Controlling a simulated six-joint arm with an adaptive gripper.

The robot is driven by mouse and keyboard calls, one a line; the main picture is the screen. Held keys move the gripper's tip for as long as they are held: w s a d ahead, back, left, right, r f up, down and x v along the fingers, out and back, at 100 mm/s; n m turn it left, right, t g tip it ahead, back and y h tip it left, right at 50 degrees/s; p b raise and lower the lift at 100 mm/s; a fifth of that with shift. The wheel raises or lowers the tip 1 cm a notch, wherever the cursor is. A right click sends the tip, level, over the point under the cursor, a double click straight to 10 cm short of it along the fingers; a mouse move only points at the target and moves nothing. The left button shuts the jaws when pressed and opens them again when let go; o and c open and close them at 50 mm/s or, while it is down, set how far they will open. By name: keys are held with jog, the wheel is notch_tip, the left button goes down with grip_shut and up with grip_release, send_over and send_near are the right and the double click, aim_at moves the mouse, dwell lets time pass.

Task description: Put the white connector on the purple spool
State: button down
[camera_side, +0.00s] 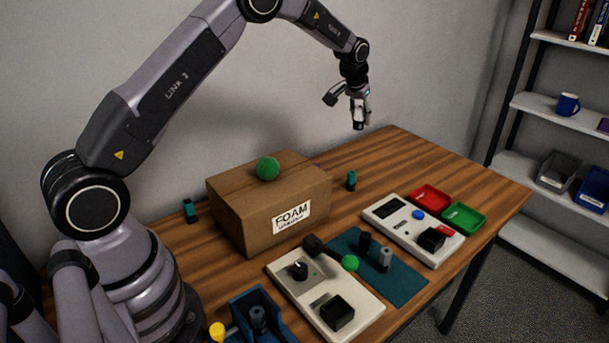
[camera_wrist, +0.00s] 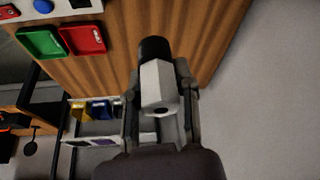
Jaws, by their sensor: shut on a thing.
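My gripper (camera_side: 360,115) is raised above the back edge of the table, behind and to the right of the cardboard box. In the wrist view its fingers are closed on the white connector (camera_wrist: 157,84), a faceted white body with a black end and a dark hole. The connector is clear of the table. A small purple patch (camera_side: 317,166) shows at the box's back right edge; I cannot tell whether it is the purple spool, as the box hides most of it.
The cardboard box (camera_side: 289,231) carries a green ball (camera_side: 268,168). A small teal-and-black piece (camera_side: 351,181) stands right of it. Two control panels, a dark mat (camera_side: 400,285), a red tray (camera_side: 431,192) and a green tray (camera_side: 464,210) lie in front. The table's back right is clear.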

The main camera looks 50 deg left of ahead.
jog(key=s+a+m+h, duration=0.2)
jog(key=s+a+m, duration=0.25)
jog(key=s, duration=0.35)
jog(key=s+a+m+h, duration=0.1)
jog(key=s+a+m, duration=0.3)
jog(key=s, duration=0.5)
jog(key=shift+n, duration=0.55)
jog(key=f, duration=0.4)
jog(key=shift+w+a+f, duration=0.3)
jog(key=shift+a+f, duration=0.05)
jog(key=w+a+f, duration=0.1)
jog(key=w+f, duration=0.2)
jog(key=w, duration=0.1)
jog(key=w+a+f, duration=0.2)
jog(key=w+f, duration=0.1)
jog(key=w, duration=0.1)
jog(key=w+a+f, duration=0.1)
jog(key=w+f, duration=0.1)
jog(key=w, duration=0.1)
jog(key=shift+w+a+f, duration=0.3)
jog(key=shift+w+f, duration=0.1)
jog(key=shift+w+a+f, duration=0.2)
jog(key=shift+w+f, duration=0.3)
jog(key=shift+f, duration=1.6)
